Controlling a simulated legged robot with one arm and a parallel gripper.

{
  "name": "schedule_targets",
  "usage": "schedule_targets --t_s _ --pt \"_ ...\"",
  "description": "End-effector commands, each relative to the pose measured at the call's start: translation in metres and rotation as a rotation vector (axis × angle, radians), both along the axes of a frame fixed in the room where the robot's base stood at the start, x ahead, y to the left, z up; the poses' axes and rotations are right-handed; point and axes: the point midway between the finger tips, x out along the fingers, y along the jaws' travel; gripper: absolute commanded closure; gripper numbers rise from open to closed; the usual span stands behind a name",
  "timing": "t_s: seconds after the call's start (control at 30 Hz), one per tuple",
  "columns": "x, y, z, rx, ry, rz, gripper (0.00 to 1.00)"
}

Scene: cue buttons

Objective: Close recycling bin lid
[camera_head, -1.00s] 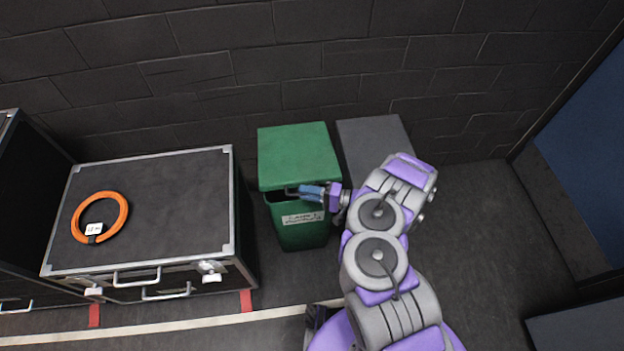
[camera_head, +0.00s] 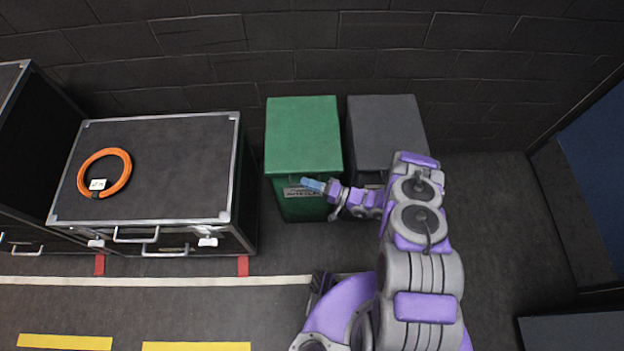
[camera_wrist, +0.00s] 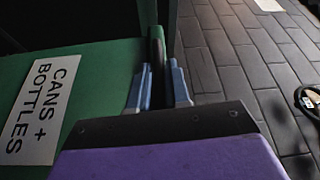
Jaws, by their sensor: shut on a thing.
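The green recycling bin (camera_head: 303,208) stands against the wall with its green lid (camera_head: 303,130) over its top. I see no clear gap under the lid from above. In the wrist view the bin's green front (camera_wrist: 95,75) carries a white "CANS + BOTTLES" label (camera_wrist: 43,110). My gripper (camera_head: 308,184) is at the bin's front, just below the lid's front edge. In the wrist view the blue fingers (camera_wrist: 160,88) are shut around a narrow dark-green bar (camera_wrist: 156,50), which looks like the lid handle. The fingers partly hide it.
A grey bin (camera_head: 385,125) stands close to the right of the green one, partly behind my arm. A black case (camera_head: 170,180) with an orange cable coil (camera_head: 104,173) is to the left. Floor (camera_head: 490,220) on the right is clear.

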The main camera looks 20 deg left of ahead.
Motion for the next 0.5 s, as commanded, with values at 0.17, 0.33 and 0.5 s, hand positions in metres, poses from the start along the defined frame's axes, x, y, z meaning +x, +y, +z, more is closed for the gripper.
schedule_targets --t_s 0.17,0.33,0.5 --pt "0.001 0.0 -0.006 0.0 -0.013 -0.01 1.0" --pt "0.001 0.001 -0.01 -0.004 -0.012 -0.011 1.0" --pt "0.0 0.001 -0.012 -0.007 -0.009 -0.012 1.0"
